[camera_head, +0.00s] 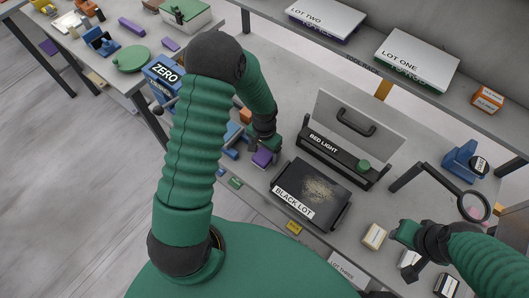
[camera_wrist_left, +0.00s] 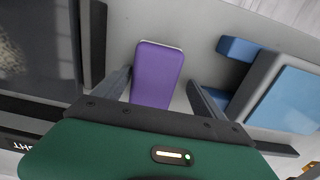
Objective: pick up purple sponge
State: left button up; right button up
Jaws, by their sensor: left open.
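The purple sponge (camera_head: 263,158) lies on the grey slab, left of the black tray. It also shows in the left wrist view (camera_wrist_left: 157,72) as a rounded purple block with a pale far edge. My left gripper (camera_wrist_left: 160,88) is open, with one finger on each side of the sponge and a visible gap on both sides. In the head view my left gripper (camera_head: 266,148) is right over the sponge and partly covers it. My right gripper (camera_head: 403,234) is at the lower right, away from the sponge; its jaws are too small to read.
The black tray labelled BLACK LOT (camera_head: 318,184) is just right of the sponge. Blue blocks (camera_wrist_left: 240,48) sit close beside the left gripper. A bed light box (camera_head: 338,158) and a magnifier (camera_head: 473,207) stand farther right. A second table (camera_head: 75,45) is at the upper left.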

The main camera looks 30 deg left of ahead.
aim_at(267, 152)
pick_arm(q)
jog(key=shift+w+d, duration=0.1)
jog(key=shift+d, duration=0.1)
jog(key=c, duration=0.4)
jog(key=shift+d+r, duration=0.15)
jog(key=shift+d, duration=0.25)
jog(key=c, duration=0.5)
jog(key=shift+d, duration=0.15)
jog(key=c, duration=0.5)
jog(key=shift+a, duration=0.4)
jog(key=r, duration=1)
jog(key=shift+d+b, duration=0.3)
jog(key=shift+a, duration=0.1)
